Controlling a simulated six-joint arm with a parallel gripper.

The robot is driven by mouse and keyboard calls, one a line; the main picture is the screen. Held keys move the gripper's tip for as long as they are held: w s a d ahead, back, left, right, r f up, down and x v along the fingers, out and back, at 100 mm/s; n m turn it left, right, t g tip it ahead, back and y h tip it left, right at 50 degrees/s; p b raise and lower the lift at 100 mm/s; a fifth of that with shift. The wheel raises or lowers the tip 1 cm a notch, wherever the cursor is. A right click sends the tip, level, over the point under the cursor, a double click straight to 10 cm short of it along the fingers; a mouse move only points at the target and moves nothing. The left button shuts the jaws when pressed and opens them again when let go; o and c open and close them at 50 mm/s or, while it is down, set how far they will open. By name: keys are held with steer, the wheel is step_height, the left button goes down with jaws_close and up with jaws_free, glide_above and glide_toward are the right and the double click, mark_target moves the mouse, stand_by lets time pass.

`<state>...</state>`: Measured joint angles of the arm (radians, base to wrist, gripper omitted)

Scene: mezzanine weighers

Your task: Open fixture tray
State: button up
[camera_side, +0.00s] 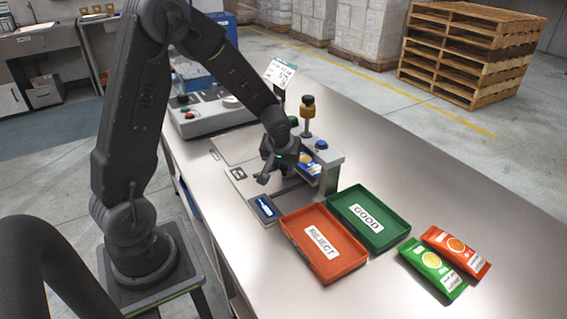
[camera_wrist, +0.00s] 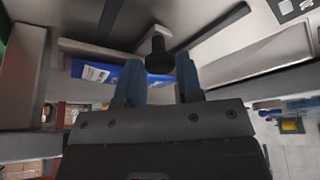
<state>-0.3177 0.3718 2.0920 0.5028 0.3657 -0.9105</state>
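The grey fixture (camera_side: 328,160) stands on the bench, with a blue button on top. A blue pouch (camera_side: 309,168) shows inside it, partly hidden behind my gripper; blue packaging also shows in the wrist view (camera_wrist: 108,74). My gripper (camera_side: 272,178) is low in front of the fixture, over its grey base. In the wrist view, my two fingers (camera_wrist: 161,76) stand apart with a black knob (camera_wrist: 158,55) between their tips. I cannot tell whether they press on it. The tray itself is not clearly distinguishable behind my gripper.
A red REJECT tray (camera_side: 293,238) and a green GOOD tray (camera_side: 338,208) sit empty at the front. A green pouch (camera_side: 432,270) and an orange pouch (camera_side: 457,252) lie to their right. A weigher (camera_side: 203,115) stands behind.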

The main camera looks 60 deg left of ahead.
jaws_close()
steer(key=s, duration=1)
steer(key=shift+s, duration=0.35)
steer(key=shift+o, duration=2.4)
jaws_free()
steer(key=v, duration=1.3)
steer(key=shift+r, duration=0.4)
steer(key=shift+d, duration=0.15)
